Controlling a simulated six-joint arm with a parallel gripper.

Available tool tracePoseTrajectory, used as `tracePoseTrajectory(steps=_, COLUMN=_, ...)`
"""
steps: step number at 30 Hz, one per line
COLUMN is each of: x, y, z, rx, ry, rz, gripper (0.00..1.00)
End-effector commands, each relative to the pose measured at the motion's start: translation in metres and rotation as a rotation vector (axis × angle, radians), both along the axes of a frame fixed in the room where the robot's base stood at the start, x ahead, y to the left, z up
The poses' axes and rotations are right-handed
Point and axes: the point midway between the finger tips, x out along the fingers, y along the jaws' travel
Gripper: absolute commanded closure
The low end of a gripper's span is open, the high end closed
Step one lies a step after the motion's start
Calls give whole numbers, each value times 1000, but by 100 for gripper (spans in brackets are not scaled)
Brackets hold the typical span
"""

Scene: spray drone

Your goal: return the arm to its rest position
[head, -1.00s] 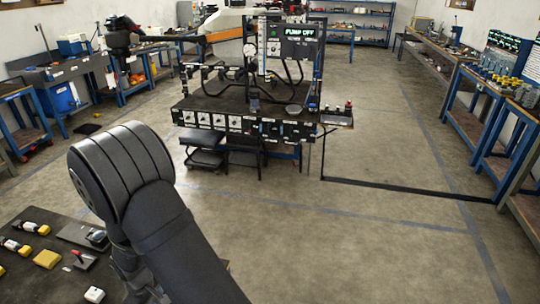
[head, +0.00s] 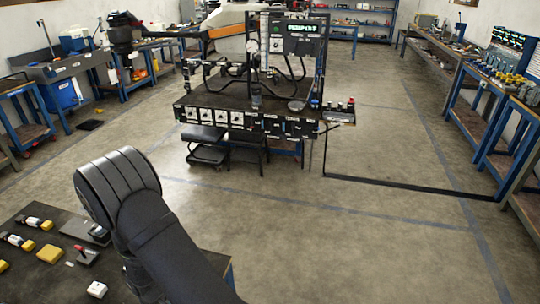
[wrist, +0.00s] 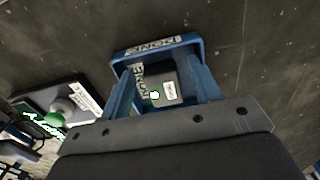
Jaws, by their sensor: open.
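My arm (head: 150,225) reaches from the bottom of the head view up to a bent dark joint at the left. My gripper is hidden behind the arm there. In the wrist view, my gripper (wrist: 162,72) is open, its two blue fingers spread apart. Beyond the fingers is a blue tray (wrist: 185,45) with a white label reading DONE. A dark block with a white label (wrist: 172,88) shows between the fingers, apparently in the tray. I see no contact between fingers and block.
A dark table (head: 60,275) with yellow and white parts stands at the lower left. The wrist view shows a dark unit with a green knob (wrist: 62,105) left of the tray. A workbench with a display panel (head: 300,45) stands mid-room, with stools before it. The floor (head: 330,240) at right is clear.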

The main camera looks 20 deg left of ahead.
Motion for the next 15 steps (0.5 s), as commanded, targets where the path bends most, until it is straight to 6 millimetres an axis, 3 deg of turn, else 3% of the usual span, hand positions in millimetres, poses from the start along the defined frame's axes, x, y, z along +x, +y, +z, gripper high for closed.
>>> tracePoseTrajectory(steps=1, x=1, y=3, z=14, rx=8, ry=-3, rz=0, gripper=43)
tracePoseTrajectory(steps=7, x=1, y=2, z=45, rx=7, ry=-3, rz=0, gripper=43)
tracePoseTrajectory(steps=15, x=28, y=-37, z=73, rx=5, ry=-2, rz=-5, gripper=43)
